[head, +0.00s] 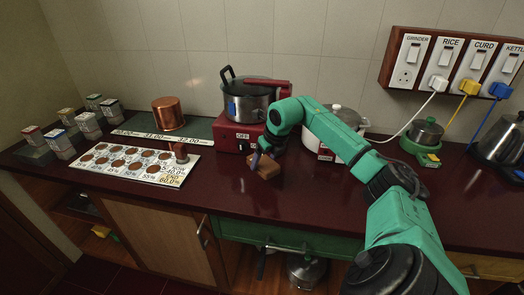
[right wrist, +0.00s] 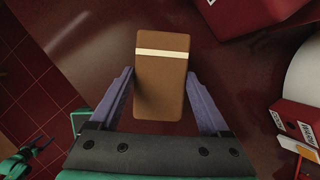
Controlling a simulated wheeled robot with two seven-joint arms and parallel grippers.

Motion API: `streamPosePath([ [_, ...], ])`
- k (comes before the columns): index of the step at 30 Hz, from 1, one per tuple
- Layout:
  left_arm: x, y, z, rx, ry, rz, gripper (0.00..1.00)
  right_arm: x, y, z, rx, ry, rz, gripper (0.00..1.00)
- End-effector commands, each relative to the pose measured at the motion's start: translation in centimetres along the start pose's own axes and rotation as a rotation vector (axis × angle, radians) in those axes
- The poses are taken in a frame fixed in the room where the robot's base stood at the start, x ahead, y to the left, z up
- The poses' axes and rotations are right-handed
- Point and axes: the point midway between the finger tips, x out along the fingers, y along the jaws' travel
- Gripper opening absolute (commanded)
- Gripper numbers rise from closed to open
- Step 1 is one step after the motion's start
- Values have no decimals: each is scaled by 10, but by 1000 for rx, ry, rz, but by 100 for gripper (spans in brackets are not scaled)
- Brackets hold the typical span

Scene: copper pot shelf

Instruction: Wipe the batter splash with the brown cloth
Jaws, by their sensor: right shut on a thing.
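The brown cloth (head: 265,168) is a thick, block-like pad low over or on the dark red counter, in front of the red stove. In the right wrist view the cloth (right wrist: 161,85) shows a cream stripe across its far end. My right gripper (head: 256,160) is shut on it, with the purple fingers (right wrist: 160,100) along its two long sides. I cannot tell whether its underside touches the counter. I cannot make out the batter splash in either view; the cloth and arm hide part of the counter.
A dark pot (head: 248,100) stands on the red stove (head: 232,137) behind the cloth. A white pot (head: 343,120) stands behind my right arm. The counter (head: 225,185) left of the cloth is clear.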

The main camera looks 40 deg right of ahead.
Motion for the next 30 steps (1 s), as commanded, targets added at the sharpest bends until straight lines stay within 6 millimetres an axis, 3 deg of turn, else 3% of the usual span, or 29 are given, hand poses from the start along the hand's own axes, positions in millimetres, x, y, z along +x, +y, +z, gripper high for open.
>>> streamPosePath([
  [7,-14,0,-2,0,1,0,81,-20,-4,6,0,0,0,28],
  [30,-14,3,-4,-1,4,4,81,-20,-4,6,-2,-1,2,28],
])
